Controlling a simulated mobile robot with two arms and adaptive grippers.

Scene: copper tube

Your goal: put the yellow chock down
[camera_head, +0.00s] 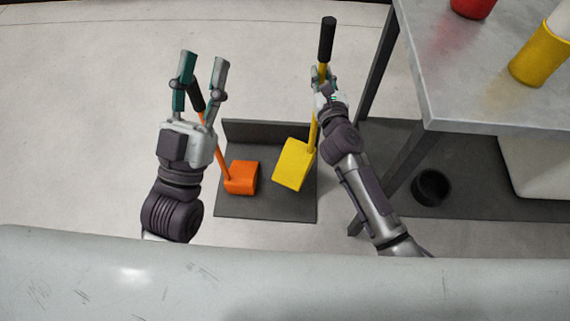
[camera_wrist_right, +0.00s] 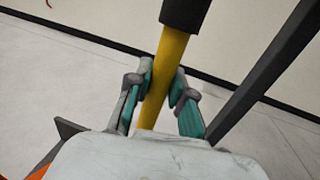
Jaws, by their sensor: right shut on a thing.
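The yellow chock (camera_head: 294,164) has a yellow block head on a long yellow handle with a black grip (camera_head: 327,39) at its top. My right gripper (camera_head: 322,76) is shut on the handle just below the black grip. In the right wrist view the yellow handle (camera_wrist_right: 165,75) passes between the fingers. The chock's head is over the right part of a dark grey tray (camera_head: 265,208); I cannot tell whether it touches it. An orange chock (camera_head: 241,178) sits left of it on the tray. My left gripper (camera_head: 203,65) is open and empty, above the orange chock's handle.
A metal table (camera_head: 450,95) with dark legs stands at the right, holding a red object (camera_head: 472,7) and a yellow-and-white cylinder (camera_head: 541,55). A black round cup (camera_head: 431,187) is on the dark lower surface below. A pale ledge (camera_head: 280,285) crosses the front. The floor at far left is clear.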

